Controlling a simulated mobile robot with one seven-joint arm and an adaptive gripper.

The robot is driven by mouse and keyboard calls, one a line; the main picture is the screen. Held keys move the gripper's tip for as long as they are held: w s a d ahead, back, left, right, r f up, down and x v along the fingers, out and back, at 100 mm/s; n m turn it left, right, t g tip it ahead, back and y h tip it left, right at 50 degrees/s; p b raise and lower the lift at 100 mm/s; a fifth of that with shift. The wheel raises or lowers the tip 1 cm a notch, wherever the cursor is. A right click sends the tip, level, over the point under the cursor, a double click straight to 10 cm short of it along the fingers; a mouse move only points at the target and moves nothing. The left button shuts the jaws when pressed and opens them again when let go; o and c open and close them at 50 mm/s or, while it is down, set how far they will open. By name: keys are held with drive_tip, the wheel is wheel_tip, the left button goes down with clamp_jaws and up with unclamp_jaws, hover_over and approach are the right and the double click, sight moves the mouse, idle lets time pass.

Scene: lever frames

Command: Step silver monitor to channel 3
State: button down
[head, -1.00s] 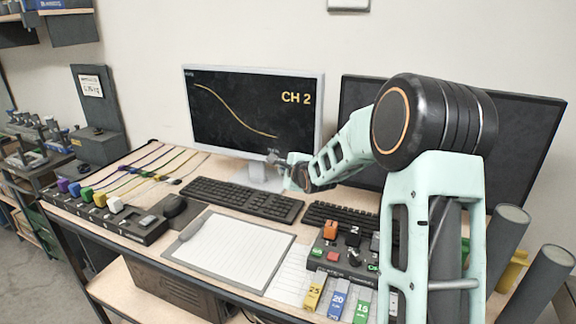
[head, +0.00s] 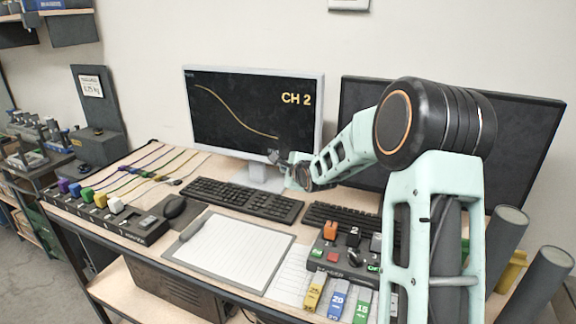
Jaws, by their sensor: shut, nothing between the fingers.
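The silver monitor (head: 254,161) stands at the back middle of the desk. Its screen is lit and reads "CH 2" in yellow beside a falling yellow curve. My gripper (head: 274,156) is small in view, in front of the monitor's lower right edge, and shut with nothing in it. Whether it touches the monitor's bezel cannot be told. Any button on the bezel there is too small or hidden to make out. A second, black monitor (head: 520,135) with a dark screen stands to the right, partly behind my arm.
Two keyboards, a black one (head: 240,200) and another (head: 340,217), lie below the monitors. A clipboard (head: 230,250), a mouse (head: 173,207) and a control box (head: 345,255) with coloured blocks lie in front. A row of coloured plugs (head: 100,200) sits at left.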

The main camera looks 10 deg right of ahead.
drive_tip(key=shift+w+d, duration=0.25)
drive_tip(key=shift+w, duration=0.05)
idle(0.6)
idle(0.4)
drive_tip(key=shift+s+a, duration=0.5)
drive_tip(key=shift+s, duration=0.15)
drive_tip(key=shift+s+a+b, duration=0.35)
drive_tip(key=shift+s+a, duration=0.1)
drive_tip(key=shift+s, duration=0.25)
drive_tip(key=shift+s+a+b, duration=0.35)
drive_tip(key=shift+s+a, duration=0.1)
drive_tip(key=shift+s, duration=0.25)
drive_tip(key=shift+s+a+b, duration=0.35)
drive_tip(key=shift+s+a, duration=0.1)
drive_tip(key=shift+s, duration=0.25)
